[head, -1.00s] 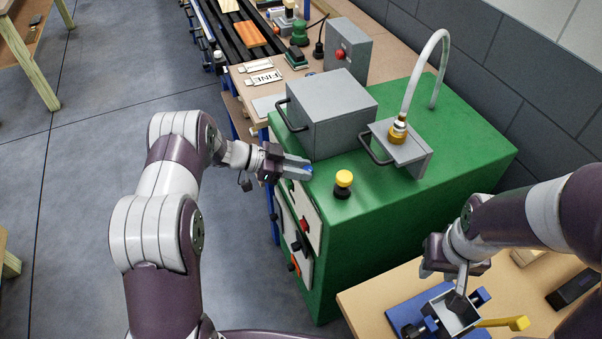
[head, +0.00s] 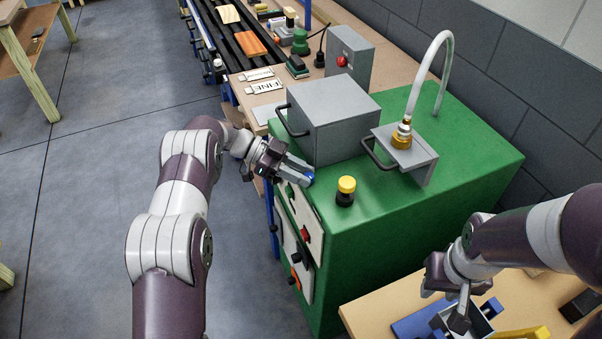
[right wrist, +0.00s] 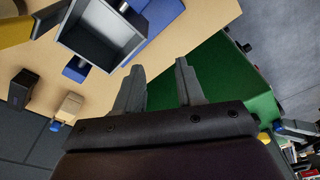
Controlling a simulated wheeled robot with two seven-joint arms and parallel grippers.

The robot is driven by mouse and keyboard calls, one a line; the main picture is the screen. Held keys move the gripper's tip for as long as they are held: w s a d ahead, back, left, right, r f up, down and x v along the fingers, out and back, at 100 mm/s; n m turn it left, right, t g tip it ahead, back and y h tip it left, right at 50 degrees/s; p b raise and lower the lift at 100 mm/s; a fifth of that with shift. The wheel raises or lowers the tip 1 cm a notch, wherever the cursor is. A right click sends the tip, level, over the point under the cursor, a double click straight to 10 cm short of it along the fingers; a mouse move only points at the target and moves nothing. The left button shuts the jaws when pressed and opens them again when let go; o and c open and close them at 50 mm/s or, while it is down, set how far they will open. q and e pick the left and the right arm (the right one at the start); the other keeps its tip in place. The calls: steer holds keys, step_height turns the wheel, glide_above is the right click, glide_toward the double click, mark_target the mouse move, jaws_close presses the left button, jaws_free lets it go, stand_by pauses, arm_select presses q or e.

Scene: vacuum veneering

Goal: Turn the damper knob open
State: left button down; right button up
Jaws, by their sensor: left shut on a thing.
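In the head view my left gripper (head: 298,173) is at the near left top edge of the green cabinet (head: 420,225). It is shut on a small blue knob (head: 309,178), which I take to be the damper knob. The fingers hide most of the knob, so its turn angle cannot be read. My right gripper (right wrist: 160,66) is open and empty in the right wrist view, above the wooden table beside a grey open box (right wrist: 103,33).
A yellow-topped black button (head: 346,190) stands on the cabinet close to my left gripper. A grey box with a handle (head: 333,115) and a hose fitting (head: 402,136) are behind. A red knob (head: 305,236) is on the front panel.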

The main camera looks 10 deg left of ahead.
arm_select(q)
steer(key=shift+r, duration=0.15)
steer(key=c, duration=0.8)
jaws_free()
steer(key=shift+c, duration=0.2)
steer(key=s+b+v, duration=0.1)
steer(key=b+v, duration=0.2)
steer(key=v, duration=0.9)
steer(key=shift+w+a, duration=0.4)
steer(key=shift+w, duration=0.15)
